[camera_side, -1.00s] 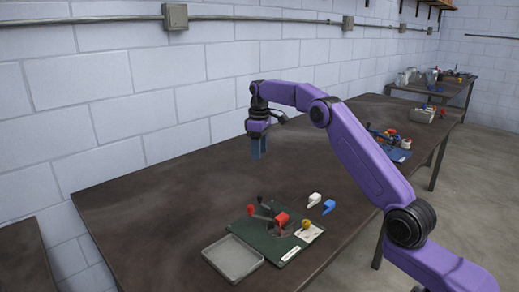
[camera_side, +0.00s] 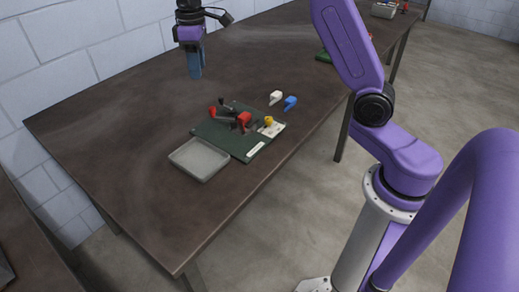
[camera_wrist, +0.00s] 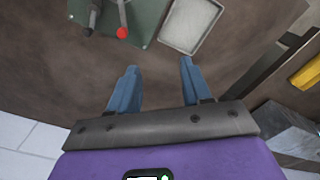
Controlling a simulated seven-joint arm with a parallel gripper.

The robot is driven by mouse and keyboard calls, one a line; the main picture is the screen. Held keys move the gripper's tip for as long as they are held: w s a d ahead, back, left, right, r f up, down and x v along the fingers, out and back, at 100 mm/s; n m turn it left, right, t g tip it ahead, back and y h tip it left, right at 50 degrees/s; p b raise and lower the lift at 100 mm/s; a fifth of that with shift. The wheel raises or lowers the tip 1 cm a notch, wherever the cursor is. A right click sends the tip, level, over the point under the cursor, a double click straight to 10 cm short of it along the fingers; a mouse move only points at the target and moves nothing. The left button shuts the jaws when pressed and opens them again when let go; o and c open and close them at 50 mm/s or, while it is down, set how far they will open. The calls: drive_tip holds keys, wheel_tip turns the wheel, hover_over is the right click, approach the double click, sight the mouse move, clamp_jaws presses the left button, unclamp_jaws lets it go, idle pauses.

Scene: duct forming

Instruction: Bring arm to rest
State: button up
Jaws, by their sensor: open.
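My gripper (camera_side: 195,72) hangs above the brown table (camera_side: 130,110), near its wall side, with its blue fingers pointing down. In the wrist view my gripper (camera_wrist: 157,80) shows two blue fingers well apart with nothing between them. It is apart from the green fixture board (camera_side: 228,128), which carries a red-knobbed clamp (camera_side: 230,117). Part of that green board (camera_wrist: 146,10) also shows at the top of the wrist view, with a red knob (camera_wrist: 122,33).
A shallow grey tray (camera_side: 199,159) lies beside the board; it also shows in the wrist view (camera_wrist: 190,24). A white piece (camera_side: 276,97) and a blue piece (camera_side: 290,103) lie on the table beyond the board. The table is clear around my gripper.

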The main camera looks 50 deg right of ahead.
drive_tip(key=s+a+n, duration=0.1)
drive_tip(key=s+a, duration=0.2)
drive_tip(key=s, duration=0.7)
drive_tip(key=s+a+n, duration=0.2)
drive_tip(key=s+a, duration=0.2)
drive_tip(key=s, duration=0.6)
drive_tip(key=s+d+f+n, duration=0.1)
drive_tip(key=s+d+f, duration=0.1)
drive_tip(key=s, duration=0.7)
drive_tip(key=s+d+f+n, duration=0.1)
drive_tip(key=s+d+f, duration=0.2)
drive_tip(key=s, duration=0.6)
drive_tip(key=shift+s+d, duration=0.2)
drive_tip(key=shift+d, duration=0.4)
